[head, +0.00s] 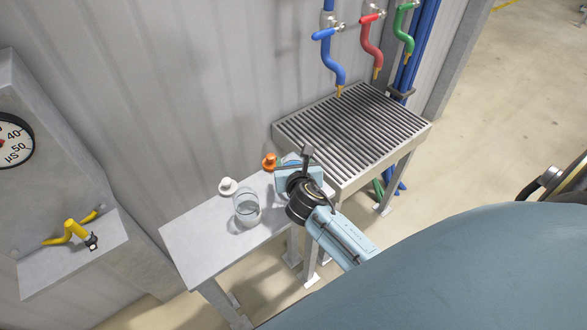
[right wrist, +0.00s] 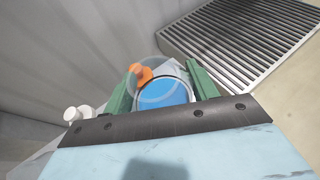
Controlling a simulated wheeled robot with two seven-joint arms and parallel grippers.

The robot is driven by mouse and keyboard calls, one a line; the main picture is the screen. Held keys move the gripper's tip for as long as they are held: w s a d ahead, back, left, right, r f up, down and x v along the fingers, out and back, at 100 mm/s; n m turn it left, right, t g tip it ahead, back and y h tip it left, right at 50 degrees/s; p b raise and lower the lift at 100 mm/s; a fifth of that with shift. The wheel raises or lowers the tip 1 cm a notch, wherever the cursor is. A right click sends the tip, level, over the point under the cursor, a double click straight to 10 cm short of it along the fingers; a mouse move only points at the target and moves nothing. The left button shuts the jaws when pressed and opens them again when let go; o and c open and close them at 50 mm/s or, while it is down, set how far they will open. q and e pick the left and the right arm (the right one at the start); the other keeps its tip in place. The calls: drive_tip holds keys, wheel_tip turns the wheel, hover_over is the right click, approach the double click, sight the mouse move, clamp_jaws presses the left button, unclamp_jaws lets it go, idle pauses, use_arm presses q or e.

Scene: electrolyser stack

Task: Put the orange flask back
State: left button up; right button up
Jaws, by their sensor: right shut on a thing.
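My right gripper (head: 291,170) is over the right end of a small grey table (head: 193,245). It is shut on a clear round flask (right wrist: 164,93) with blue inside, held between the green finger pads in the right wrist view. In the head view the gripper hides most of this flask. I cannot tell whether its base touches the table. An orange stopper-like piece (head: 269,162) is just left of the gripper; in the right wrist view it (right wrist: 139,73) shows at the flask's edge. My left gripper is not in view.
A second clear flask (head: 246,208) stands on the table, with a white stopper-like piece (head: 228,186) behind it. A slatted drain bench (head: 349,137) is at the right, under blue, red and green taps (head: 371,45). The table's left part is clear.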

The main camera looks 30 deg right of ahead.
drive_tip(key=shift+f, duration=0.95)
drive_tip(key=shift+r, duration=0.1)
drive_tip(key=o, duration=0.8)
drive_tip(key=shift+f, duration=0.25)
drive_tip(key=o, duration=0.5)
drive_tip(key=shift+c, duration=0.2)
